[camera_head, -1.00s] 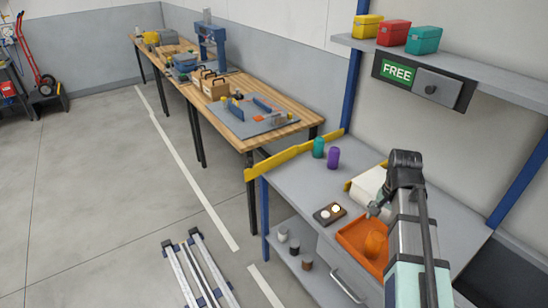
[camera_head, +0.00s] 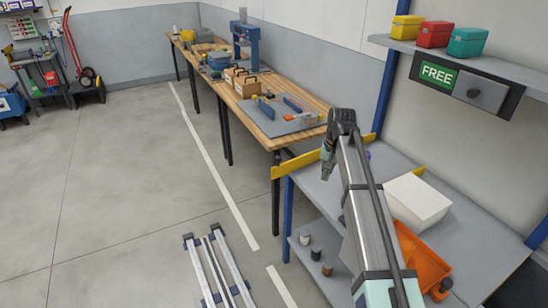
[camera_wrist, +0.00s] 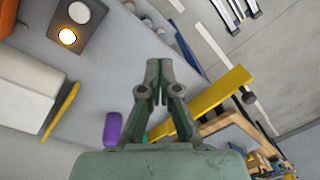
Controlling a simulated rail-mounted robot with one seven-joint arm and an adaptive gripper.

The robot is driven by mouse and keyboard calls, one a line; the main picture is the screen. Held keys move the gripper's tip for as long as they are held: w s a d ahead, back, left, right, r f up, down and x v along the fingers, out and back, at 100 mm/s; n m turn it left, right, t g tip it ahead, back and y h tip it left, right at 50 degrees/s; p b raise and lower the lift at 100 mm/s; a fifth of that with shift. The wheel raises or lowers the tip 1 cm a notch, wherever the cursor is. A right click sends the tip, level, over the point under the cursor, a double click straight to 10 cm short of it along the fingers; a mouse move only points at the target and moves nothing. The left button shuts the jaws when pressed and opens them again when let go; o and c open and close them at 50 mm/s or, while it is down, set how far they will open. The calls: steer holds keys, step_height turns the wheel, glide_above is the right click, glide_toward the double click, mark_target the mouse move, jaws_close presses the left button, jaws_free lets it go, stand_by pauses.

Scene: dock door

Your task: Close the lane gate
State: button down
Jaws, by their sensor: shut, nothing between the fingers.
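The grey board (camera_head: 283,122) lies on the near end of the wooden bench, with blue upright strips (camera_head: 293,104) and a small orange part (camera_head: 290,117) on it. I cannot tell for sure which part is the lane gate. A yellow bar (camera_head: 299,167) runs along the end of the grey bench; it also shows in the wrist view (camera_wrist: 213,98). My gripper (camera_head: 325,174) is over the grey bench end, right of the yellow bar in the head view. In the wrist view my gripper (camera_wrist: 158,68) is shut and empty, pointing down.
A purple cylinder (camera_wrist: 111,128), a white bin (camera_head: 418,200) and an orange tray (camera_head: 424,262) are on the grey bench. A dark plate with two round lights (camera_wrist: 91,30) shows in the wrist view. A FREE sign (camera_head: 437,75) hangs on the right.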

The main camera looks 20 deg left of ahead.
steer(key=w+a+r+n+y, duration=0.1)
steer(key=w+a+n, duration=0.35)
steer(key=a, duration=0.35)
steer(key=w+a+r+n+y, duration=0.1)
steer(key=w+a+n, duration=0.4)
steer(key=a, duration=0.4)
steer(key=w+a+r+n+y, duration=0.1)
steer(key=w+a+n, duration=0.3)
steer(key=a+n, duration=0.3)
step_height(320, 180, down, 9)
steer(key=m+p, duration=0.1)
steer(key=p, duration=0.2)
steer(key=shift+s+a+p, duration=0.25)
steer(key=shift+s+p, duration=0.05)
steer(key=shift+p, duration=0.1)
